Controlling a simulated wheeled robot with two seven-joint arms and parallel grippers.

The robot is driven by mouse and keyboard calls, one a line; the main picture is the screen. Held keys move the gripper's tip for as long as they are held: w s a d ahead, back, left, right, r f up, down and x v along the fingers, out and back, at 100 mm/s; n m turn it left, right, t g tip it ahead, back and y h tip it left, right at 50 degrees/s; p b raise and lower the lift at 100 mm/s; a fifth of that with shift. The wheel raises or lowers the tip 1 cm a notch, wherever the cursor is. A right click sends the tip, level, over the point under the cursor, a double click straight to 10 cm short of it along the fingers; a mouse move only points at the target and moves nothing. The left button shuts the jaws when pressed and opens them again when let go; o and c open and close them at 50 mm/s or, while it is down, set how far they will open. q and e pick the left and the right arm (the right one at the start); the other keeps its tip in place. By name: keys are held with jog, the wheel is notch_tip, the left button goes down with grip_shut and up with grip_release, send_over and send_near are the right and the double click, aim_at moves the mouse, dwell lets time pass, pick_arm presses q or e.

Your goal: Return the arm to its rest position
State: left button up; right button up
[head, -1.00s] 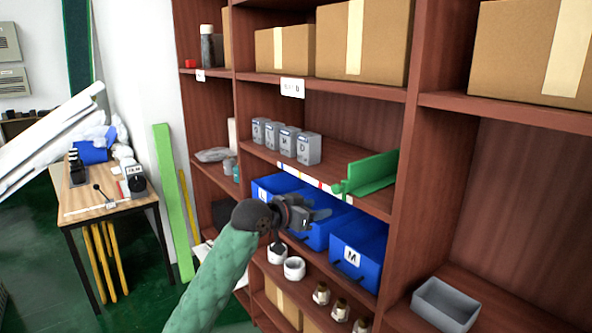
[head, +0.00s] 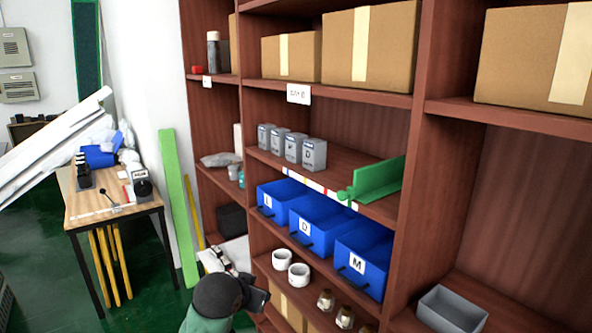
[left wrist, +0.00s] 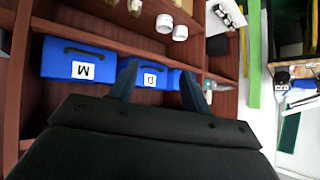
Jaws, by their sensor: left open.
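My left gripper (head: 258,298) is low in front of the wooden shelf (head: 425,150), at the bottom of the head view. In the left wrist view its two dark fingers (left wrist: 160,85) stand apart with nothing between them. Beyond them are the blue bins, marked M (left wrist: 80,68) and D (left wrist: 150,78), clear of the fingers. In the head view the blue bins (head: 310,228) sit on a middle shelf. My right gripper is not in view.
Grey boxes (head: 313,153) and a green divider (head: 378,178) stand above the bins. White cups (head: 299,273) and small bottles (head: 345,316) are below them. A wooden table (head: 110,206) and a green post (head: 178,205) are at left.

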pick_arm(q)
jog(key=s+a+f+n+g, duration=0.1)
jog(key=s+a+f+g, duration=0.1)
jog(key=s+f, duration=0.8)
jog(key=s+a+f+n+g+y, duration=0.1)
jog(key=s+f+g, duration=0.2)
jog(key=s+f, duration=0.8)
jog(key=s+a+f+n+g, duration=0.1)
jog(key=s+a+f+g, duration=0.1)
jog(key=s+f, duration=0.8)
jog(key=s+g, duration=0.1)
jog(key=s, duration=0.5)
jog(key=shift+s+a+f+y, duration=0.2)
jog(key=shift+s+a+y, duration=0.1)
jog(key=shift+s, duration=0.05)
